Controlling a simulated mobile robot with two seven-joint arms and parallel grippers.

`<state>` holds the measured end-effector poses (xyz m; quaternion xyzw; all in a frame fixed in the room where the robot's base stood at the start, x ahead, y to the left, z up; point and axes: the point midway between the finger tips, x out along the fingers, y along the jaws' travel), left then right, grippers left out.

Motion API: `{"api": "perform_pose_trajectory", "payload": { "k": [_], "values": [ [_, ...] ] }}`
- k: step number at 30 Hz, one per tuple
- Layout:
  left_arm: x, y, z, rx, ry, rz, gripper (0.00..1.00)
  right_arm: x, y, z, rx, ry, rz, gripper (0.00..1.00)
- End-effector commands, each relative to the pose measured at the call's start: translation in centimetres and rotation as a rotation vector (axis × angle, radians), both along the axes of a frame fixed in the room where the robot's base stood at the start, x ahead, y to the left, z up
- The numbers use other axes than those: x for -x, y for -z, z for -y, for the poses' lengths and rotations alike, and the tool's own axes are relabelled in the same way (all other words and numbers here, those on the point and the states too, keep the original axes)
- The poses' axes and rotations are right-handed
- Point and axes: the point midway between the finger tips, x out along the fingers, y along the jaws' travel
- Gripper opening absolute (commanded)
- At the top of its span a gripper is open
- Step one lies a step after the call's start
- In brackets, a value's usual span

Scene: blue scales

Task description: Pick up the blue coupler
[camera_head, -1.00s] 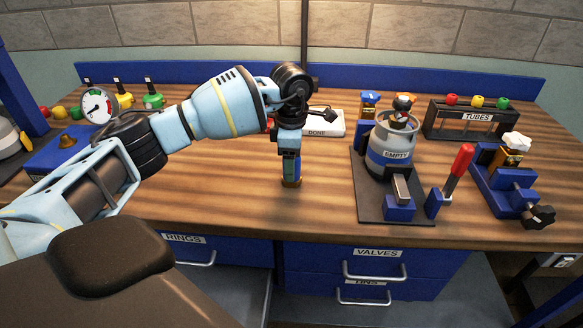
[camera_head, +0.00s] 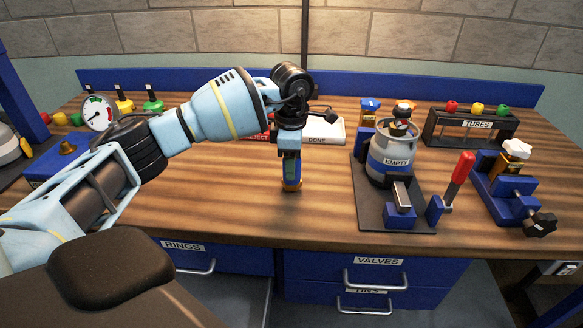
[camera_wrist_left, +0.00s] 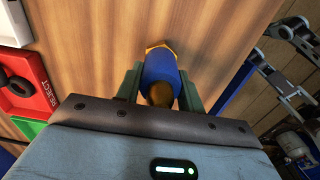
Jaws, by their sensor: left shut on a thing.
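The blue coupler (camera_wrist_left: 160,72) is a blue cylinder with brass-coloured ends, seen in the left wrist view between the two fingers. My left gripper (camera_wrist_left: 158,88) is shut on it, one finger against each side. In the head view the left gripper (camera_head: 291,168) points down at the middle of the bench, and the coupler's lower end (camera_head: 292,185) shows below the fingers. The fingers hide most of the coupler there. I cannot tell whether its lower end touches the wood.
Behind the gripper are a red reject tray (camera_wrist_left: 22,88) and a white DONE tray (camera_head: 325,131). To the right are a grey EMPTY canister (camera_head: 392,166) on a dark plate, a red-handled clamp (camera_head: 457,172) and a tube rack (camera_head: 476,127). Bare bench (camera_head: 220,205) lies left of the gripper.

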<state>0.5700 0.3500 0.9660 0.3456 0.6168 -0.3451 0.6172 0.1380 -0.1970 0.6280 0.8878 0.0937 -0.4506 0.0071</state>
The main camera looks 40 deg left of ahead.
Motion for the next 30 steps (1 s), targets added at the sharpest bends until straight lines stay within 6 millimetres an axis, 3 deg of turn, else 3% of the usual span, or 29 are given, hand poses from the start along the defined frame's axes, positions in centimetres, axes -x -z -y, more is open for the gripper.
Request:
{"api": "perform_pose_trajectory", "payload": {
  "k": [4,21,30],
  "values": [
    [0.1,-2.2,0.1,0.001,0.001,0.002,0.08,0.2,0.3,0.0,0.0,-0.001,-0.005,0.32],
    [10.3,-2.9,5.4,0.0,0.004,0.0,0.08,0.0,0.5,0.0,0.0,-0.001,-0.003,0.32],
    [13.6,-3.4,7.1,0.001,0.002,0.0,0.08,0.1,0.7,0.0,0.0,-0.001,-0.006,0.32]
  ]
}}
